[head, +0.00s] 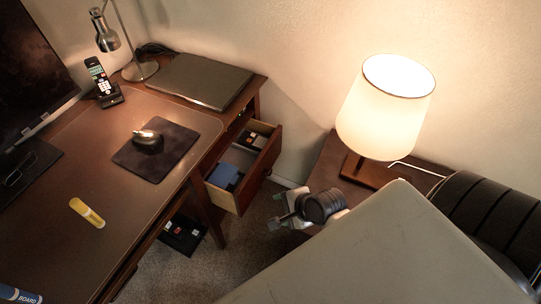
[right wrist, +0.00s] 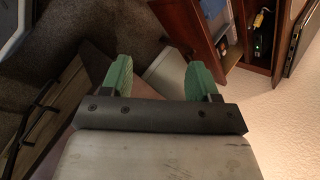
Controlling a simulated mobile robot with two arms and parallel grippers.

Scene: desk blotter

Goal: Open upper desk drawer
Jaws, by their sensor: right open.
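The desk (head: 120,130) has a wooden drawer (head: 262,168) standing pulled out at its right side in the head view. Inside it are a blue item and small dark boxes. I cannot tell for certain whether this is the upper drawer. My right gripper (head: 279,221) is open and empty, in front of and apart from the drawer front. In the right wrist view, its green fingers (right wrist: 160,80) are spread with nothing between them. The reddish wooden drawer (right wrist: 190,35) shows at the top there. My left gripper is not in view.
A lit lamp (head: 385,110) stands on a small wooden table (head: 330,165) at the right. Beside it is a black chair (head: 490,215). A dark tray-like thing with small items (head: 182,236) shows low under the desk. Carpet (head: 240,245) lies open between desk and table.

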